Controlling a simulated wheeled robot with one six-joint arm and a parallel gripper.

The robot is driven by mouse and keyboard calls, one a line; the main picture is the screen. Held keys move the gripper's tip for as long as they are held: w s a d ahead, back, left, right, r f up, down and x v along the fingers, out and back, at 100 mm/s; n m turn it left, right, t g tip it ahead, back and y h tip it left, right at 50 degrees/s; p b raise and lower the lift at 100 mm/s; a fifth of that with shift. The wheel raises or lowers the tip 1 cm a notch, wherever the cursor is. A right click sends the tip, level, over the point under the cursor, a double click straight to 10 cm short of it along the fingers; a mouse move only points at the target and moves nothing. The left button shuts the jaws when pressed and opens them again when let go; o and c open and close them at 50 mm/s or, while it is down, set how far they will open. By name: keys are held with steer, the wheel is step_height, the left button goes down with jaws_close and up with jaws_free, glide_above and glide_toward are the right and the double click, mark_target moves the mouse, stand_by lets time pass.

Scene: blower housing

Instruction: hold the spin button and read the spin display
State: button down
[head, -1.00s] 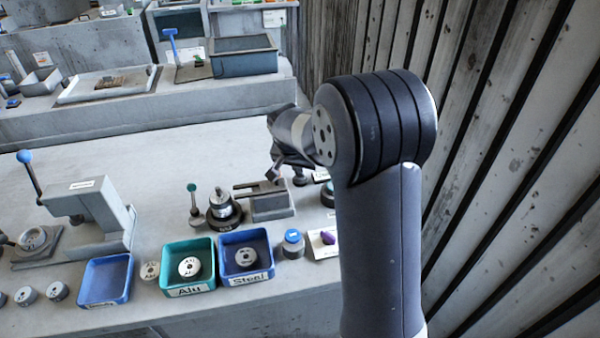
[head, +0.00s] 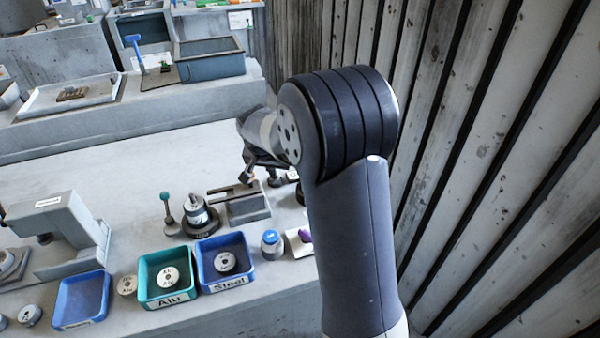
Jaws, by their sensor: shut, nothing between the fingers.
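My gripper (head: 247,177) shows small and partly hidden behind my own arm; its dark fingers point down, shut and empty. It is just above or behind the far end of a grey slotted block (head: 247,208); I cannot tell whether it touches. Left of the block, a silver hub (head: 197,212) sits on a dark round base (head: 200,226), beside a teal-knobbed post (head: 168,210). I cannot make out the spin button or the spin display; small items right of the block are partly covered by my arm.
Along the front edge are a blue tray (head: 82,322), a teal "Alu" tray (head: 144,285), a blue "Steel" tray (head: 244,274), a blue-capped jar (head: 272,250) and a card with a purple piece (head: 305,236). A grey press (head: 70,226) is left. A slatted wall (head: 480,150) closes the right.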

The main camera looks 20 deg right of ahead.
steer(key=shift+s+d+f, duration=0.2)
steer(key=shift+d+f, duration=0.05)
steer(key=shift+f, duration=0.1)
steer(key=shift+w+d+r+p, duration=0.1)
steer(key=shift+w+r+p, duration=0.05)
steer(key=shift+r+p, duration=0.55)
steer(key=shift+w+d+r+p, duration=0.15)
steer(key=shift+r+p, duration=0.2)
steer(key=shift+r, duration=0.5)
steer(key=shift+a+r+p, duration=0.2)
steer(key=shift+r+p, duration=0.45)
steer(key=shift+r, duration=0.45)
steer(key=shift+a+r+p, duration=0.15)
steer(key=shift+r+p, duration=0.5)
steer(key=shift+r, duration=0.4)
steer(key=shift+f, duration=0.15)
steer(key=shift+f+b, duration=1.9)
steer(key=shift+f, duration=0.9)
